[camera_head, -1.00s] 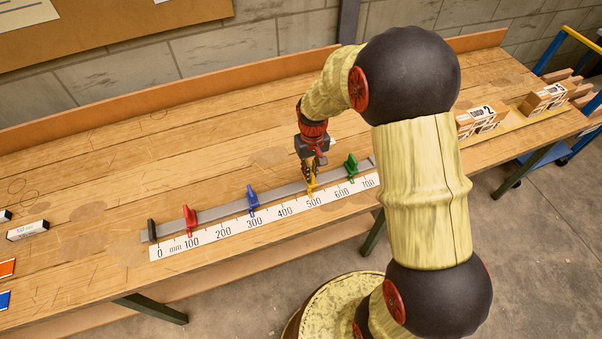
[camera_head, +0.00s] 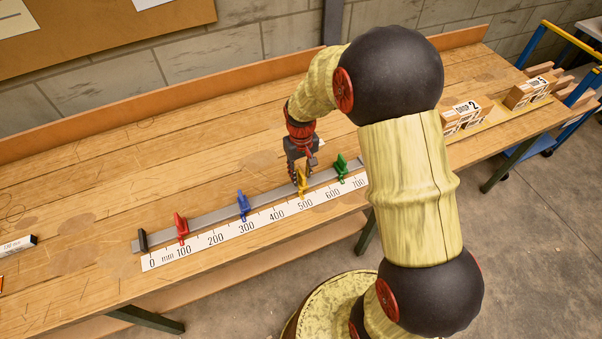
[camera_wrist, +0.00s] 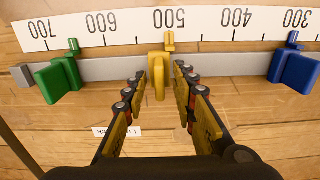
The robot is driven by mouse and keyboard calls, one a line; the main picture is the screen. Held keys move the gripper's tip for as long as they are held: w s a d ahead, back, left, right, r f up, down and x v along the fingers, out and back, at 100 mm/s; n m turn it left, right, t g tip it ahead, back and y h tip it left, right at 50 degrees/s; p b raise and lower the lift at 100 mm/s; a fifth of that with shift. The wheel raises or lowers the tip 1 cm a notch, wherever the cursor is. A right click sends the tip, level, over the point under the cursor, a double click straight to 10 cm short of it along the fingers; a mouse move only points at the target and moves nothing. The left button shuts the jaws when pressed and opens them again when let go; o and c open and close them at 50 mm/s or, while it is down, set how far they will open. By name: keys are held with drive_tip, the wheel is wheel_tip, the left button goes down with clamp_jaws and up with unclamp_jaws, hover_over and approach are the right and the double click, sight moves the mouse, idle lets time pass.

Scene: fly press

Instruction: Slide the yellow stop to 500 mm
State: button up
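The yellow stop (camera_head: 302,183) sits on the grey rail (camera_head: 270,196) behind the white millimetre scale (camera_head: 222,237). In the wrist view, the yellow stop (camera_wrist: 157,75) has its small pointer at the 500 mark. My gripper (camera_head: 296,178) is just behind the stop. In the wrist view, my gripper (camera_wrist: 158,72) is open, with one finger on each side of the stop's near end and a visible gap on both sides. The head view shows the fingertips only small.
On the same rail, the green stop (camera_wrist: 60,78) is near 650 and the blue stop (camera_wrist: 295,68) near 300. The red stop (camera_head: 181,229) is near 100. A dark end piece (camera_head: 142,240) closes the rail's left end. Blocks (camera_head: 466,115) stand at the right.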

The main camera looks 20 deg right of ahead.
sight(301, 174)
wheel_tip(301, 174, up, 12)
drive_tip(key=shift+f, duration=0.15)
idle(0.7)
drive_tip(key=s+a+r+t, duration=0.2)
drive_tip(key=s+r, duration=0.6)
drive_tip(key=s, duration=0.2)
drive_tip(key=s+a+r+t, duration=0.3)
drive_tip(key=s+r, duration=0.5)
drive_tip(key=s, duration=0.3)
drive_tip(key=shift+s+r+t, duration=0.3)
drive_tip(key=shift+r, duration=0.1)
idle(2.2)
